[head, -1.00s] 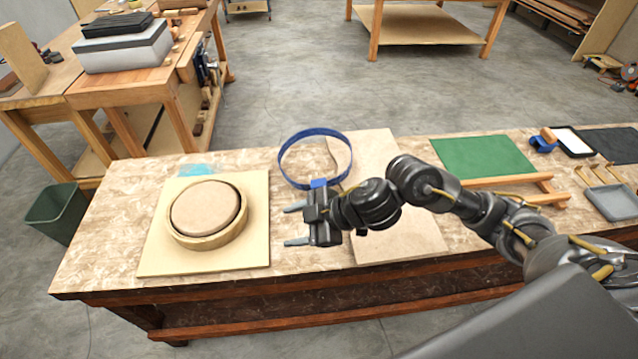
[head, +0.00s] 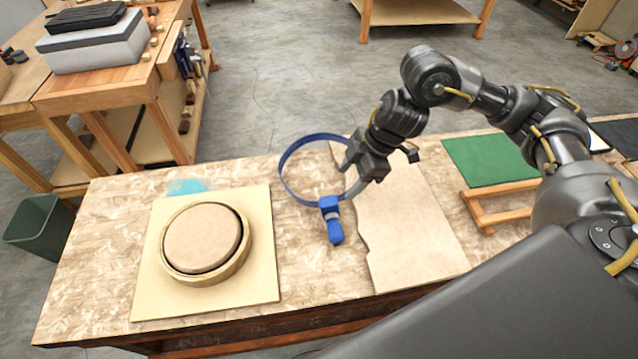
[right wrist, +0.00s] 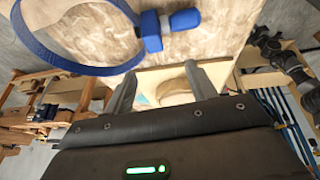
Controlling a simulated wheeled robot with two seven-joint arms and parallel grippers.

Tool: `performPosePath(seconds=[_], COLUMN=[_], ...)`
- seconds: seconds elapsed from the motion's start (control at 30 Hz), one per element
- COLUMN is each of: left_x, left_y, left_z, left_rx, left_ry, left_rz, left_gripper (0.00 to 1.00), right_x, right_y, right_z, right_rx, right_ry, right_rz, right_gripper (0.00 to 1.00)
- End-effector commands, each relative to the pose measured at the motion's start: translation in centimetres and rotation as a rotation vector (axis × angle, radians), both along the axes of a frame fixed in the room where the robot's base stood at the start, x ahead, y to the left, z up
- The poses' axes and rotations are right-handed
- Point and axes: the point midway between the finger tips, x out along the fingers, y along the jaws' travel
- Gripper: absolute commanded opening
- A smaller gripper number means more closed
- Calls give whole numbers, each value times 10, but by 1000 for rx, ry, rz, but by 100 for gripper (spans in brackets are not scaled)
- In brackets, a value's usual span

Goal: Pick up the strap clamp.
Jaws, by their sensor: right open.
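The strap clamp (head: 309,140) is a blue band standing in a loop, with a blue buckle and handle (head: 335,231) at its near side on the worktable. In the right wrist view, the band (right wrist: 62,58) and handle fill the upper left. My right gripper (head: 347,178) is open and empty at the right side of the loop, above and behind the handle. Its fingers also show in the right wrist view (right wrist: 160,84), with the clamp beyond them; I cannot tell whether they touch the band. My left gripper is not in view.
A round wooden form (head: 201,238) sits in a ring on a pale board (head: 258,286) to the left. A thin tan sheet (head: 408,235) lies right of the clamp. A green mat (head: 488,160) and a wooden frame (head: 487,213) are further right.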

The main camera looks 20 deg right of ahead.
Motion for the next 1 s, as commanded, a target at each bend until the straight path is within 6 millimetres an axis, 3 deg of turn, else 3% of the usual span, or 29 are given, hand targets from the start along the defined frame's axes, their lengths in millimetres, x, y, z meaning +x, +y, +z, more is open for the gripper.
performPosePath(seconds=[0.23, 0.47, 0.6, 0.87, 1.0], left_x=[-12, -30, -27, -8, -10], left_y=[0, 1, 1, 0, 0], left_z=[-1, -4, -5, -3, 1], left_rx=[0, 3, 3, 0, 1], left_ry=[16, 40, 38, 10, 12], left_rz=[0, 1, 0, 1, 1], left_gripper=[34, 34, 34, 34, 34], right_x=[-1, 4, 7, 10, 15], right_y=[-2, 9, 15, 17, 17], right_z=[-3, -34, -49, -56, -75], right_rx=[-3, -1, -3, -4, -2], right_ry=[5, 7, 5, 5, 9], right_rz=[-5, -6, -4, -3, -6], right_gripper=[56, 56, 56, 56, 56])
